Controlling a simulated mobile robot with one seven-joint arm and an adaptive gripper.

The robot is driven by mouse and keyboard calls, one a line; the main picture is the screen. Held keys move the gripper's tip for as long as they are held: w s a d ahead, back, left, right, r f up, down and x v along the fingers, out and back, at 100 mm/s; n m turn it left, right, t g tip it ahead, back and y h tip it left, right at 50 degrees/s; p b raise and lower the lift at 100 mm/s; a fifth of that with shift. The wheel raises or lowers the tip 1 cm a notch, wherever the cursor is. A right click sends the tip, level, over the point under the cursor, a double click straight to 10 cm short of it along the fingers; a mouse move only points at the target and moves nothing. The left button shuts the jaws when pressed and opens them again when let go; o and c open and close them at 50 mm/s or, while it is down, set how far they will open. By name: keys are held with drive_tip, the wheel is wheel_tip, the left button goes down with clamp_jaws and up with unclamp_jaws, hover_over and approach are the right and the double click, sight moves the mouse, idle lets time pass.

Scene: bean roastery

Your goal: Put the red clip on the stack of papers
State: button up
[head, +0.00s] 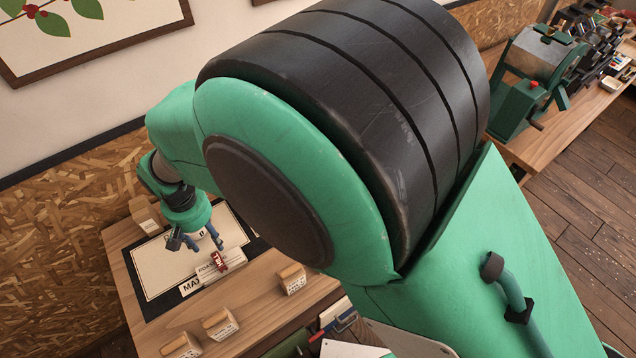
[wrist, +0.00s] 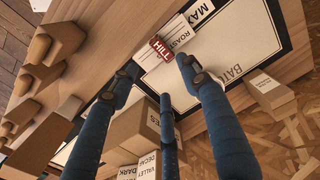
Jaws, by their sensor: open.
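The red clip (head: 217,259), a small red piece with white lettering, is at a white printed piece (head: 222,268) that may be the stack of papers. I cannot tell whether it rests on it or against it. In the wrist view the clip (wrist: 162,48) reads "HILL" and sits at the end of the white piece marked "ROAST" (wrist: 178,36). My gripper (head: 197,241) is over the board, a little behind and left of the clip. In the wrist view its blue fingers (wrist: 158,72) are spread and empty, with the clip beyond the fingertips.
A white board with a dark border (head: 165,275) lies on the wooden table (head: 255,300). A "MA…" sign (head: 190,286) is close to the clip.

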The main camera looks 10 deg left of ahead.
drive_tip(key=shift+r, duration=0.1)
drive_tip(key=w+d+r+m+t, duration=0.1)
drive_tip(key=w+d+r, duration=0.3)
drive_tip(key=d+r, duration=0.4)
drive_tip(key=w+d+r+m+y, duration=0.15)
drive_tip(key=w+d+r, duration=0.35)
drive_tip(key=d, duration=0.6)
drive_tip(key=w+d+r+m+t, duration=0.1)
drive_tip(key=w+d+r+m, duration=0.15)
drive_tip(key=d+r, duration=0.65)
drive_tip(key=s+d+r+m+t, duration=0.1)
drive_tip(key=s+d+r, duration=0.15)
drive_tip(key=d, duration=0.55)
drive_tip(key=s+d+r+t, duration=0.1)
drive_tip(key=d+r, duration=0.3)
drive_tip(key=d, duration=0.4)
drive_tip(key=s+d+r+m+t+h, duration=0.1)
drive_tip(key=s+d+m, duration=0.2)
drive_tip(key=s+d, duration=0.6)
drive_tip(key=d, duration=0.4)
drive_tip(key=shift+s+r+t, duration=0.15)
drive_tip(key=shift+r+t, duration=0.15)
drive_tip(key=shift+r, duration=0.1)
drive_tip(key=shift+f+h, duration=0.1)
drive_tip(key=shift+h, duration=0.15)
wheel_tip(320, 180, down, 5)
drive_tip(key=b, duration=0.5)
drive_tip(key=shift+f+b, duration=0.2)
drive_tip(key=shift+b, duration=0.1)
